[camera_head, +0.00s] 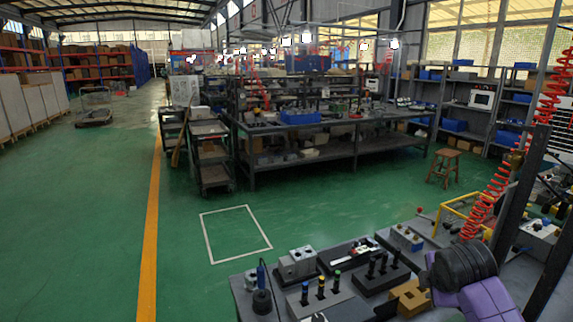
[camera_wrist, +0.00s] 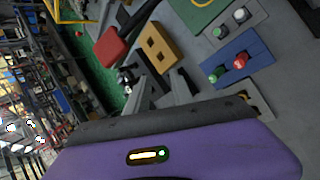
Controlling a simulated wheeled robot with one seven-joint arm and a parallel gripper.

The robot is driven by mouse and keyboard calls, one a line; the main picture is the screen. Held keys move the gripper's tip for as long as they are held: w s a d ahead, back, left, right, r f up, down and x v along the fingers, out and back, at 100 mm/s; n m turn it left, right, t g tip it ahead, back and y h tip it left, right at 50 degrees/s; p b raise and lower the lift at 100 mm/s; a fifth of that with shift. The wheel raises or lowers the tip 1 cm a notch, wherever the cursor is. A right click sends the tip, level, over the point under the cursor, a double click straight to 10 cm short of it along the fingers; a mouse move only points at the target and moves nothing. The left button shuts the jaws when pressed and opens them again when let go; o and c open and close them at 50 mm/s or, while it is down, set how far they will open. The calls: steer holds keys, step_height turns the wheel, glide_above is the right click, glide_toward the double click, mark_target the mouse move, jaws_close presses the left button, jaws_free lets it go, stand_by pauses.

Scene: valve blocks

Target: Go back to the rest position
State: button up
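My gripper (camera_wrist: 163,84) shows in the wrist view with two grey fingers apart and nothing seen between them. In the head view my purple and dark wrist is at the lower right, above the workbench, and the fingertips are hidden. A tan block with two square holes (camera_wrist: 151,46) lies beyond the fingers; it also shows in the head view (camera_head: 409,298). A blue plate (camera_wrist: 240,62) with a green and a red knob is to the right. A grey valve block (camera_head: 297,262) and a black block with several black knobs (camera_head: 380,274) stand on the bench.
A stand with several colour-topped black pegs (camera_head: 321,292) is at the bench front. A yellow frame (camera_head: 462,212) and red coiled hoses (camera_head: 484,208) are at the right. A red object (camera_wrist: 110,47) lies near the bench edge. Green floor (camera_head: 330,210) beyond is clear.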

steer(key=a+r+m+t+y, duration=0.25)
steer(key=a+m+t, duration=0.35)
steer(key=a, duration=0.5)
steer(key=s+a+m+t, duration=0.4)
steer(key=s+a+m, duration=0.15)
steer(key=s, duration=0.25)
steer(key=s+a+f+m+g, duration=0.1)
steer(key=s+m, duration=0.1)
steer(key=s, duration=1.8)
steer(key=s+a+f+m+g, duration=0.1)
steer(key=s+f+m, duration=0.1)
steer(key=s, duration=1.9)
steer(key=shift+s+a+y, duration=0.15)
steer(key=shift+a+y, duration=0.05)
steer(key=shift+y, duration=0.25)
